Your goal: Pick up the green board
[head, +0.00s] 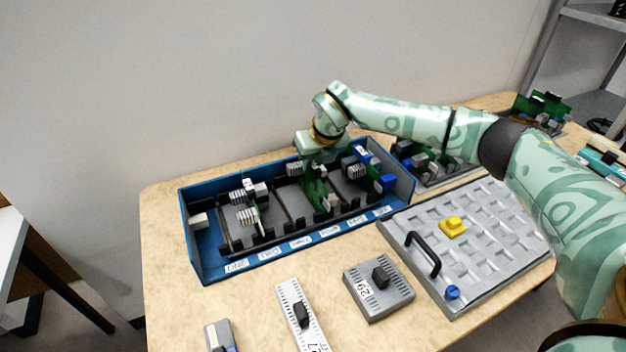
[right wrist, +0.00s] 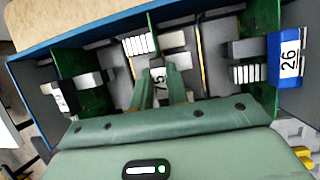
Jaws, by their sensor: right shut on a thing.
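My right gripper (head: 318,172) reaches down into the blue open case from above. It is shut on a green board (head: 318,188) that stands upright in the middle of the case. In the right wrist view my right gripper (right wrist: 160,88) has its two fingers close together around a light part with a dark number label, which belongs to the held board. The fingers hide part of this board, and I cannot tell whether its lower edge is seated in the case. My left gripper is not in view.
Other green boards stand in the blue case (head: 205,262), left (right wrist: 95,98) and right (right wrist: 262,45) of the held one. A grey panel (head: 490,265) with a black handle lies to the right. Grey parts (head: 380,285) lie in front. A rack of boards (head: 430,165) stands behind the panel.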

